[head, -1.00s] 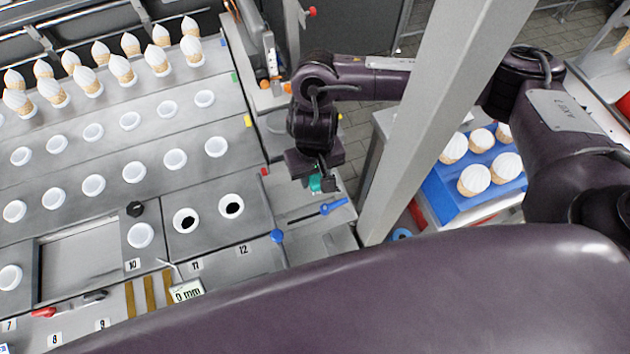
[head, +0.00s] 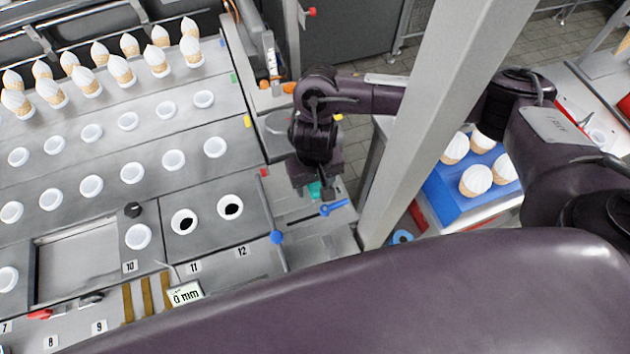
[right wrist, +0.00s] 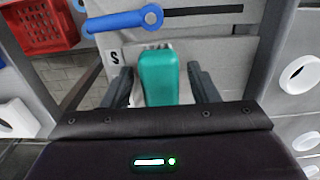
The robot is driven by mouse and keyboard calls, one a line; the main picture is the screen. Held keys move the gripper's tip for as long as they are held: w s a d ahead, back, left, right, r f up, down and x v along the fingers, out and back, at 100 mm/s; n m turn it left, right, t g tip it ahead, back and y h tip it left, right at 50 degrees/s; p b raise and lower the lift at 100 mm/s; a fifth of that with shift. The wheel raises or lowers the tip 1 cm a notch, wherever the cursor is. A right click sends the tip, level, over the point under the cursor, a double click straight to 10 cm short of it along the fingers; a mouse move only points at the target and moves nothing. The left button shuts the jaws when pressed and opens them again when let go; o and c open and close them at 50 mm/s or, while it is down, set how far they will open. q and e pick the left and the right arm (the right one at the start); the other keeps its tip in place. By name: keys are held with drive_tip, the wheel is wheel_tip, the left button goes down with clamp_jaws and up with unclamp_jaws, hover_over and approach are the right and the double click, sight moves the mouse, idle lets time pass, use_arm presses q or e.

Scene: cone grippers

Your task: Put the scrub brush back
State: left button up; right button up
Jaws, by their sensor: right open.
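A teal block-shaped thing, which I take to be the scrub brush (right wrist: 158,78), stands between the two fingers of my right gripper (right wrist: 163,92) in the right wrist view. The gripper is open, with a finger on each side of the teal thing. In the head view my right gripper (head: 314,197) is low over the right end of the grey machine, and only a bit of the teal brush (head: 315,189) shows under it. The brush's bristles and lower part are hidden. My left gripper is not in view.
A blue lever (head: 335,207) lies close beside the right gripper, also seen in the right wrist view (right wrist: 125,21). A grey post (head: 440,110) stands right of it. A blue tray (head: 440,196) of cones is beyond. A red crate (right wrist: 40,25) shows in the wrist view.

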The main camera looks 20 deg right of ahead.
wheel_tip(320, 180, up, 11)
drive_tip(key=shift+f+p, duration=0.15)
drive_tip(key=shift+p, duration=0.7)
drive_tip(key=shift+r, duration=0.8)
